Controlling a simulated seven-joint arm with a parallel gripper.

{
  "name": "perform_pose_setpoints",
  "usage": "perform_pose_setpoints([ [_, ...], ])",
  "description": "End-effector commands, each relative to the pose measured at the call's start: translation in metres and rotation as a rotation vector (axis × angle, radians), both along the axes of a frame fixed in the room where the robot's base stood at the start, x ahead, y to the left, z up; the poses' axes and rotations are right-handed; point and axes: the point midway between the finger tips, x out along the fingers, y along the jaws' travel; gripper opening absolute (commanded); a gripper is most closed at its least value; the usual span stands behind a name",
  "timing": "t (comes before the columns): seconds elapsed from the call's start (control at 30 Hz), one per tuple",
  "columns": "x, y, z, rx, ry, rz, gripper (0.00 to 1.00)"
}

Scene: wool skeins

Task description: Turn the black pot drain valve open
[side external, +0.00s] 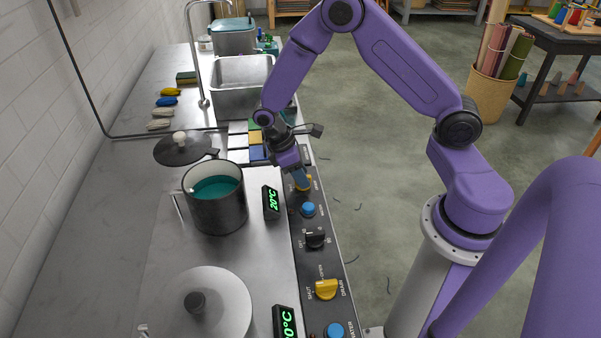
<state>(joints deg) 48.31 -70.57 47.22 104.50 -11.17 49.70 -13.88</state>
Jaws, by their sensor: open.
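The black pot (216,212) stands on the steel counter, open, with teal liquid (215,188) inside. Right of it, on the dark control panel, a yellow knob (306,183) shows partly behind my gripper (301,181). My gripper points down at this knob, with its jaws open. The fingers hide much of the knob, so I cannot tell whether they touch it or which way it points. A second yellow knob (326,289) sits lower on the panel, with "SHUT" printed at its left and another label at its right.
The panel also carries a blue button (308,209), a black knob (315,239) and another blue button (335,330). A display (271,202) reads 20°C beside the pot. A lidded light pot (212,312) stands in front; a loose dark lid (183,148) lies behind.

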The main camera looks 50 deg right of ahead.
Motion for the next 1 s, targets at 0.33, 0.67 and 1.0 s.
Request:
perform_pose_setpoints([
  [0.33, -0.0002, -0.0001, -0.0003, 0.000, 0.000, 0.000, 0.05],
  [0.67, -0.0002, 0.0001, -0.0001, 0.000, 0.001, -0.014, 0.00],
  [1.0, 0.0005, -0.0009, 0.0000, 0.000, 0.003, -0.186, 0.00],
])
